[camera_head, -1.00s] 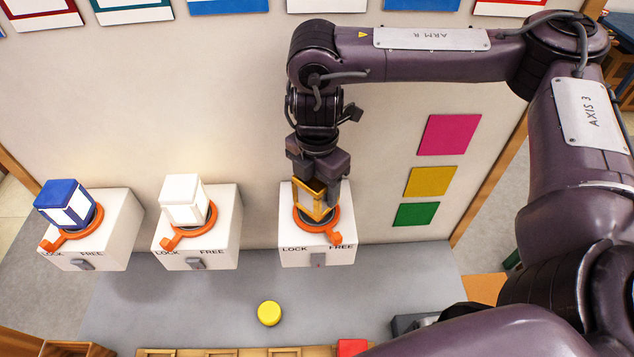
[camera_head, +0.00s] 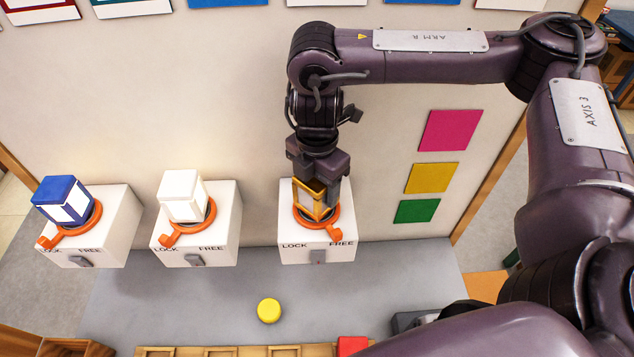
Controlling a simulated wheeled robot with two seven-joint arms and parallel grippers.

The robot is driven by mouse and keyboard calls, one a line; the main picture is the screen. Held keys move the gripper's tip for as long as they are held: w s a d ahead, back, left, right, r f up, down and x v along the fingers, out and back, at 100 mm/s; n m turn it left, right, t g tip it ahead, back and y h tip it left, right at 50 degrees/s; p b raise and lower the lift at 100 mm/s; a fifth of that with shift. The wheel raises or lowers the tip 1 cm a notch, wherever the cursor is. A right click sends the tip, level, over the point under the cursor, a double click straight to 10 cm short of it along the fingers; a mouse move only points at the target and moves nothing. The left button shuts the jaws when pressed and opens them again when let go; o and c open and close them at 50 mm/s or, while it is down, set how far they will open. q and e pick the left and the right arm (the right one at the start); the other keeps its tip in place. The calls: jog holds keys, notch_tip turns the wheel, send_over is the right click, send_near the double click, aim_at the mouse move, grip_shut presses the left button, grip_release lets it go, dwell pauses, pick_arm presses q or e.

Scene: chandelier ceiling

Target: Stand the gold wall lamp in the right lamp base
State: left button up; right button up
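The gold wall lamp (camera_head: 309,201) is upright at the right lamp base (camera_head: 292,222), within its orange ring (camera_head: 333,231). Whether it is fully seated cannot be told. My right gripper (camera_head: 321,187) reaches down from above with its fingers around the lamp's upper part and appears shut on it. The fingers partly hide the lamp. The ring's handle on this base points to the lower right, towards FREE. My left gripper is not in view.
A blue lamp (camera_head: 63,201) stands in the left base (camera_head: 117,220) and a lit white lamp (camera_head: 183,195) in the middle base (camera_head: 226,222); their ring handles point to LOCK. A yellow round piece (camera_head: 269,311) lies on the grey surface (camera_head: 200,310). Coloured squares (camera_head: 450,133) hang at right.

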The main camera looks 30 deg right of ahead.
jog(key=shift+f, duration=0.15)
jog(key=o, duration=1.2)
notch_tip(320, 180, up, 7)
jog(key=shift+r, duration=0.4)
